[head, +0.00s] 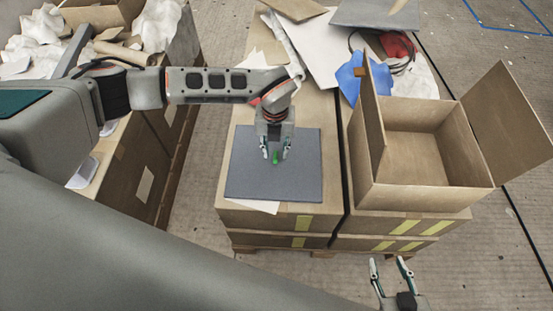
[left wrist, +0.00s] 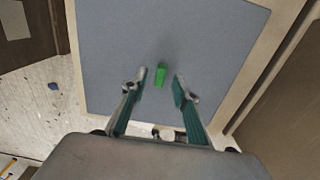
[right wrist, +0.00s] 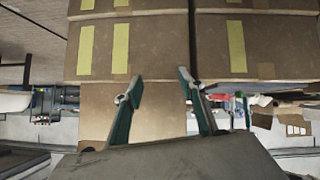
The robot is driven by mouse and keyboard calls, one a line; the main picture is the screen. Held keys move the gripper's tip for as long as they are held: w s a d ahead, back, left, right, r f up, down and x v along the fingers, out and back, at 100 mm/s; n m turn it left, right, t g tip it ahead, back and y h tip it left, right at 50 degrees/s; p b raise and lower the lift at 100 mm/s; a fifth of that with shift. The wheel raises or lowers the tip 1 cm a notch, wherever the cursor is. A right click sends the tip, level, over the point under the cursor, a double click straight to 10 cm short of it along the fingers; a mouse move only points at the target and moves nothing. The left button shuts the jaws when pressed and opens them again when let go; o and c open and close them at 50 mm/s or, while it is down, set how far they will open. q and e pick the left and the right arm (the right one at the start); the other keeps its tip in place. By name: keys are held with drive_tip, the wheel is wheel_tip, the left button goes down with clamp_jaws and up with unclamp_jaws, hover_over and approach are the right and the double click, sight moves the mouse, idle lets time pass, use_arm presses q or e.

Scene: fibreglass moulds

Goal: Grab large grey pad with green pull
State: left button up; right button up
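The large grey pad (head: 250,175) lies flat on top of the cardboard boxes in the middle of the head view. A small green pull (head: 276,159) stands near its middle. My left gripper (head: 276,152) is over the pad with its fingers apart, on either side of the pull. In the left wrist view the green pull (left wrist: 161,75) shows between and slightly beyond the open fingertips, on the grey pad (left wrist: 120,40). I see no finger touching it. My right gripper (head: 391,262) is open and empty, low in front of the boxes.
An open, empty cardboard box (head: 415,155) with raised flaps stands right of the pad. Behind lie white sheets (head: 318,48), a blue cloth (head: 350,78) and a red item (head: 396,45). A bin of crumpled white material (head: 158,25) is at the left. Bare floor (head: 490,235) lies at the right.

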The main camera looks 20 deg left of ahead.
use_arm(q)
wheel_tip(320, 180, down, 2)
drive_tip(key=shift+f, duration=0.2)
drive_tip(key=shift+r, duration=0.15)
clamp_jaws()
